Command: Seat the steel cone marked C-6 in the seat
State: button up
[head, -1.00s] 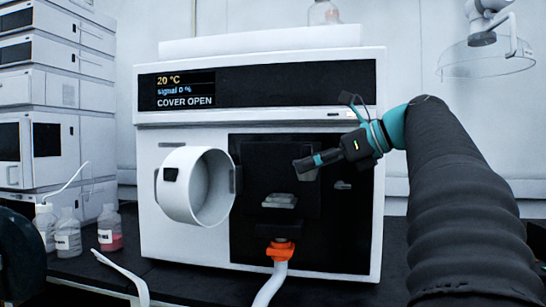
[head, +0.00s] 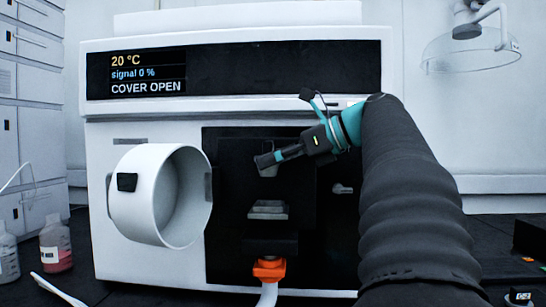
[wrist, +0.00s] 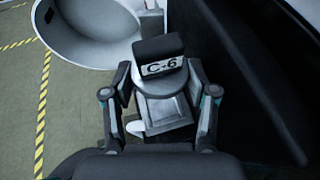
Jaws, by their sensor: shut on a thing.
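My gripper (head: 266,158) is shut on the cone marked C-6 (wrist: 160,67), whose black labelled block faces the wrist camera between the two fingers. In the head view, a small grey part of the cone (head: 268,172) shows just under the fingertips. The seat appears to be the pale metal piece (head: 268,210) in the dark recess of the instrument, below the gripper. A clear gap separates the cone from it in the head view. In the wrist view, grey metal shows below the label; I cannot tell how much of it is cone.
The white round cover (head: 160,195) stands swung open at the left of the recess. The instrument's display (head: 135,75) reads COVER OPEN and signal 0 %. An orange fitting (head: 269,269) with a white hose is under the seat. A small knob (head: 343,189) sticks out at the right.

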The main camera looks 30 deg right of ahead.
aim_at(275, 174)
jog(key=shift+f, duration=0.65)
jog(key=shift+f+b, duration=0.95)
jog(key=shift+b, duration=0.3)
jog(key=shift+f+b, duration=0.35)
jog(key=shift+f, duration=1.1)
jog(key=shift+f, duration=0.4)
jog(key=o, duration=1.4)
jog(key=v, duration=1.2)
jog(key=shift+s+a, duration=0.1)
jog(key=shift+a, duration=0.05)
